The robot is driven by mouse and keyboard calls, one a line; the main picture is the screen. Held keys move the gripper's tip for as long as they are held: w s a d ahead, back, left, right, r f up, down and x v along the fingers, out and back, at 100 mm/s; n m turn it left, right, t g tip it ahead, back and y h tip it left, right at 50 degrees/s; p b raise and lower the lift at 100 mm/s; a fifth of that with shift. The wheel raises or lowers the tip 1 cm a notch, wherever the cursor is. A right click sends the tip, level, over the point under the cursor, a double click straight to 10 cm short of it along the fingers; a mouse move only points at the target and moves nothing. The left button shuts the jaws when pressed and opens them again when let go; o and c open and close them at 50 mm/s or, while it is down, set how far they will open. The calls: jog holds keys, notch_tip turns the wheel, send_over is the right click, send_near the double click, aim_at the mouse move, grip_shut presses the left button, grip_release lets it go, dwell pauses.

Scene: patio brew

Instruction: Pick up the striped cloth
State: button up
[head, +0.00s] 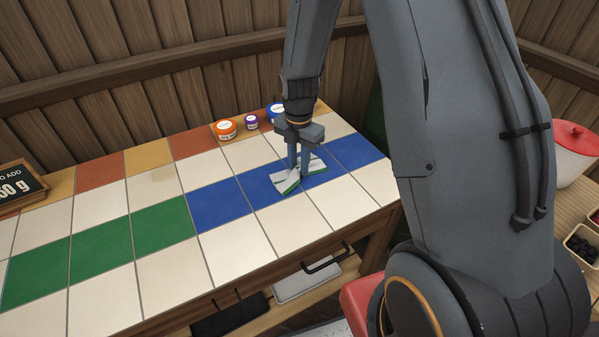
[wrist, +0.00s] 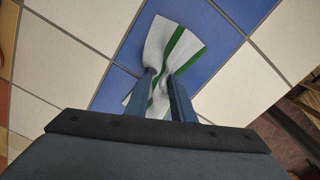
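The striped cloth (head: 286,182) is white with a green stripe. It lies on the blue tiles of the tiled counter (head: 236,241). My gripper (head: 299,168) points down at it from above. In the wrist view, the cloth (wrist: 187,48) is bunched and narrowed between the two fingers (wrist: 165,88), and it fans out beyond them and behind them. The fingers are closed in on the pinched middle of the cloth. The cloth looks still at the counter's surface; I cannot tell if any part of it is lifted.
Small jars with orange (head: 226,129), purple (head: 252,122) and blue (head: 276,112) labels stand at the counter's back edge. A dark sign (head: 21,190) stands at the far left. A white pot with a red lid (head: 574,150) is at the right. The counter's left part is clear.

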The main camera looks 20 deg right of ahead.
jog(key=shift+s+f, duration=0.1)
grip_shut()
notch_tip(320, 180, up, 12)
jog(key=p, duration=0.8)
